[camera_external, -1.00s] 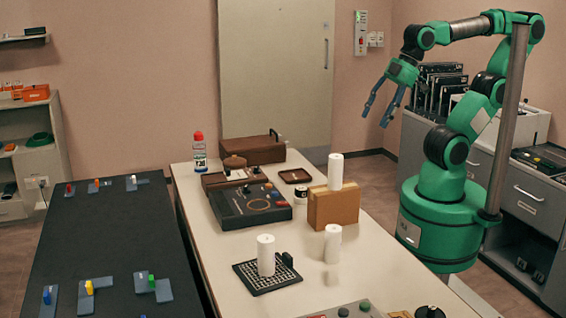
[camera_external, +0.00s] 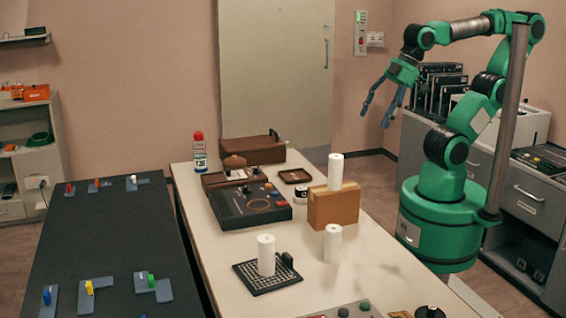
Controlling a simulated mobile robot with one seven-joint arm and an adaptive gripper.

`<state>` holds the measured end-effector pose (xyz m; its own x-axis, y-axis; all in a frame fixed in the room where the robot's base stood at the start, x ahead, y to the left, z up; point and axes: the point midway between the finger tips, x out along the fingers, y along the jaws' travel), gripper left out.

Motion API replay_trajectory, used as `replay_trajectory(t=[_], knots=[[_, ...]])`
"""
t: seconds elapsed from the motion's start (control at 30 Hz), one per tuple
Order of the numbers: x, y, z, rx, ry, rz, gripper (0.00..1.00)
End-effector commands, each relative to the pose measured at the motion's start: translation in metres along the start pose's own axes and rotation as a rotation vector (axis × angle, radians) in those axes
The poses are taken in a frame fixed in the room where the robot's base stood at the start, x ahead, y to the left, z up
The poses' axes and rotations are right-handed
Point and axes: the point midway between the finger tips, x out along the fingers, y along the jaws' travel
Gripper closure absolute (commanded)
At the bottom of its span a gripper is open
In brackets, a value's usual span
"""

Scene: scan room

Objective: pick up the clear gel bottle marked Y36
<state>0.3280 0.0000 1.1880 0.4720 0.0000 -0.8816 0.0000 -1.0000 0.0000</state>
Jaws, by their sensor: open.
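My gripper (camera_external: 376,112) is open and empty, raised in the air to the right of the table's far end, well apart from the bottle. Its two blue-grey fingers point down and to the left.
A brown case (camera_external: 253,150), a dark control panel (camera_external: 250,206) and a wooden block (camera_external: 333,206) carrying a white cylinder (camera_external: 335,172) stand on the table. Other white cylinders stand nearer. A dark table (camera_external: 100,235) with small coloured parts lies left.

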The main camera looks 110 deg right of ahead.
Motion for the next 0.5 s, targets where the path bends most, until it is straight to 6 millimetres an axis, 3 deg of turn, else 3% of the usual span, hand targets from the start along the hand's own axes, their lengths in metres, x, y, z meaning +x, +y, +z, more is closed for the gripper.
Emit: replay_trajectory(t=[0.27,0.5], knots=[[-0.003,0.004,-0.016,0.066,-0.004,0.003,0.33],[-0.006,0.018,-0.065,0.286,-0.013,0.013,0.33]])
